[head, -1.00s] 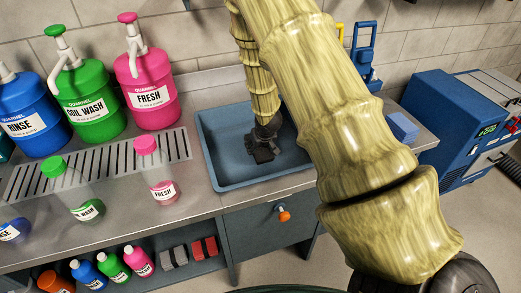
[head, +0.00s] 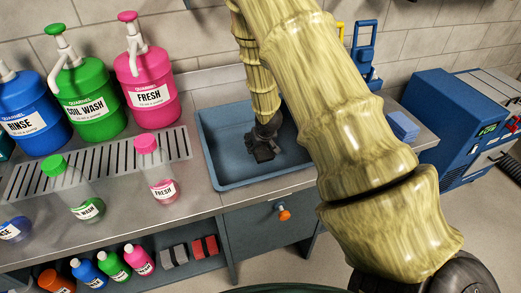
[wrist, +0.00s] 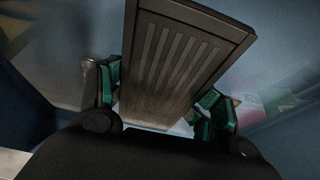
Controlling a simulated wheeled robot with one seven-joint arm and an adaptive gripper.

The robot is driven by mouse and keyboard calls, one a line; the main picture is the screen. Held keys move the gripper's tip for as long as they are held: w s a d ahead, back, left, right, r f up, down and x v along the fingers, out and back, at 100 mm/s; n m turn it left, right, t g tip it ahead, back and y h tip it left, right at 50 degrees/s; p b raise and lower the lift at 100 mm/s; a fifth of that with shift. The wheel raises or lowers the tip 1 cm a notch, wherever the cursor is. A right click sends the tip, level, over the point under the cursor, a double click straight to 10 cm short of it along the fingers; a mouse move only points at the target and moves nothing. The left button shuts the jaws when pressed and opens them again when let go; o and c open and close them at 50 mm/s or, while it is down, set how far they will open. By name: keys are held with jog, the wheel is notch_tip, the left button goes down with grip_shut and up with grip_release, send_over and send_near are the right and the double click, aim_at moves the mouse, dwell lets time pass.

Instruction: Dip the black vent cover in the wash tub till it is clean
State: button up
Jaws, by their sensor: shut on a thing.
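The wash tub (head: 215,177) is a blue-grey rectangular basin set in the counter. My gripper (head: 262,150) is down inside the tub. In the wrist view my gripper (wrist: 160,100) has its green-padded fingers on either side of the black vent cover (wrist: 172,58), shut on it. The cover is a dark slatted plate, and its face looks dull with greyish slats. In the head view the cover is small and dark at the gripper, hard to tell from it. Whether it touches the tub floor or liquid cannot be told.
Blue, green and pink pump jugs, the pink one (head: 147,85) nearest the tub, stand at the back left. A blue sponge stack (head: 404,126) lies right of the tub. A blue machine (head: 455,120) stands at the right.

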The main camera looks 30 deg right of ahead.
aim_at(260, 148)
jog(key=shift+r, duration=0.1)
notch_tip(260, 148, up, 15)
jog(key=p, duration=1.2)
dwell(1.0)
jog(key=shift+r, duration=0.15)
dwell(1.9)
jog(key=shift+r+p, duration=1.7)
jog(key=shift+r, duration=0.25)
